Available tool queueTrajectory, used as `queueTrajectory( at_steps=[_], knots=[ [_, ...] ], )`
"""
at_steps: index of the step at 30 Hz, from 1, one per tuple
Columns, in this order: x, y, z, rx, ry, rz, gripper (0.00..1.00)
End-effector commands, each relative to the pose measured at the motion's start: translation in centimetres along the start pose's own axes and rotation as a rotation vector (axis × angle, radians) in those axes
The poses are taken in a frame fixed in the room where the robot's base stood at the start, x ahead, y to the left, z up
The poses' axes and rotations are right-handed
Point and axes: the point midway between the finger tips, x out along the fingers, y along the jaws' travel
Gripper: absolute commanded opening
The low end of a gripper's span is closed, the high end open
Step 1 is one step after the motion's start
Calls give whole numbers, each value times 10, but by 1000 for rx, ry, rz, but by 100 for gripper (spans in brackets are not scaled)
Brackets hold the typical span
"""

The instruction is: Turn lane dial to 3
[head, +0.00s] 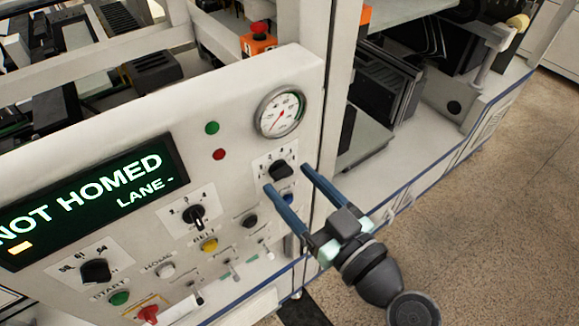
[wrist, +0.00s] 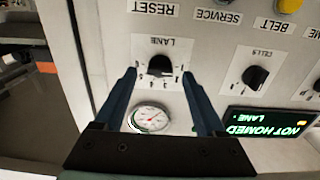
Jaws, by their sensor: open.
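The lane dial (head: 280,170) is a black knob on a small white plate, on the control panel below the pressure gauge. The wrist view shows the lane dial (wrist: 159,66) upside down, with the label LANE and small numbers around it. Its pointer setting is too small to read. My gripper (head: 286,177) has two blue fingers, spread apart and empty, pointing at the panel. In the wrist view my gripper (wrist: 160,72) has its fingertips on either side of the dial. I cannot tell whether they touch the dial or stand off from it.
The display (head: 95,190) reads NOT HOMED, LANE -. The cells dial (head: 194,216), a yellow belt button (head: 209,245) and a black service knob (head: 250,221) sit nearby. The gauge (head: 280,112) is just above the lane dial. Open floor (head: 480,220) lies right.

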Motion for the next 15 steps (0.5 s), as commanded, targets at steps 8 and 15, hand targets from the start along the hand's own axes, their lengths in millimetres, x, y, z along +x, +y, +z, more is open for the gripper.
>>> queueTrajectory(
  at_steps=[8, 15],
  knots=[
    [17, 0, 0, -1, 0, 0, 72],
    [17, 0, 0, -1, 0, 0, 67]
  ],
)
